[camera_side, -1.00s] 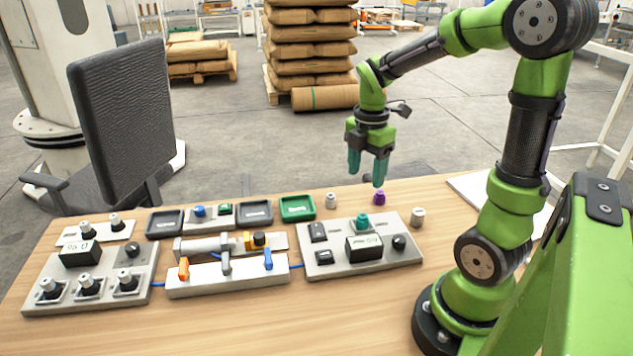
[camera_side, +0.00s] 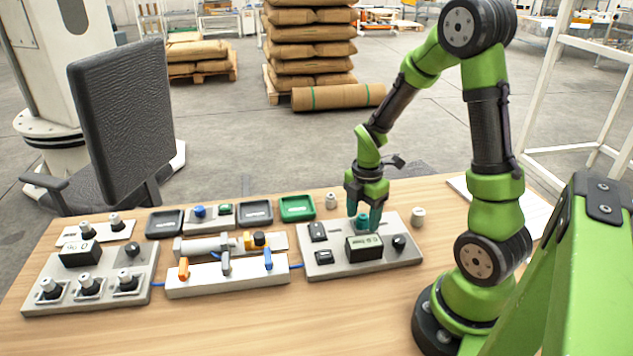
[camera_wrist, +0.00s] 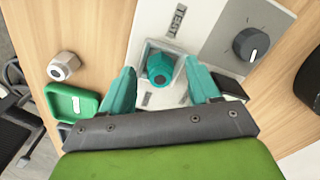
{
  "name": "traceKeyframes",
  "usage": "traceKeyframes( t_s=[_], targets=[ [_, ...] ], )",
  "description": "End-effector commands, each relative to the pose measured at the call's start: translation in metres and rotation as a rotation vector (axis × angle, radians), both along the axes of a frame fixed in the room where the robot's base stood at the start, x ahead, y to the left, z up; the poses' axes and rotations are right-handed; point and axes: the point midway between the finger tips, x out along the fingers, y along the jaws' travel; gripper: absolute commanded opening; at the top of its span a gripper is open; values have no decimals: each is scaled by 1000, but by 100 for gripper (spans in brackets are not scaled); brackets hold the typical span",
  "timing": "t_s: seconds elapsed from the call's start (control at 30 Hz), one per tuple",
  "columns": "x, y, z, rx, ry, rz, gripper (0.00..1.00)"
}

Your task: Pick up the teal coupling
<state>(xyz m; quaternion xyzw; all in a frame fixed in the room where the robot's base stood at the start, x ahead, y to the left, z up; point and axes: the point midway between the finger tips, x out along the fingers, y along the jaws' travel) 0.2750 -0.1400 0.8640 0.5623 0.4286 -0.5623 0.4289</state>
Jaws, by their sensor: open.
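The teal coupling (camera_side: 362,221) stands upright on the right-hand grey panel, behind the black display box. In the wrist view the coupling (camera_wrist: 160,68) sits in a square grey holder beside the word TEST. My gripper (camera_side: 365,213) is low over the panel, with its teal fingers pointing down. In the wrist view the open fingers (camera_wrist: 160,76) lie on either side of the coupling, with a gap visible on each side. In the side view the fingers partly hide the coupling. I cannot tell the exact fingertip height.
The black display box (camera_side: 364,247) and a black knob (camera_side: 399,242) are close by on the panel. A metal fitting (camera_side: 418,217) stands to the right, another (camera_side: 331,201) behind. A green tray (camera_side: 297,208) lies at the left. Bare wood is in front.

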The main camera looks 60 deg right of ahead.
Motion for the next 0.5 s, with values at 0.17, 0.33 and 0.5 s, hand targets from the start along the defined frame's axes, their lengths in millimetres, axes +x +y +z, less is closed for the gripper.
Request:
traceKeyframes(
  t_s=[0.17, 0.33, 0.5],
  targets=[
    [0, 0, 0, 0, 0, 0, 60],
    [0, 0, 0, 0, 0, 0, 34],
    [0, 0, 1, 0, 0, -1, 8]
  ],
)
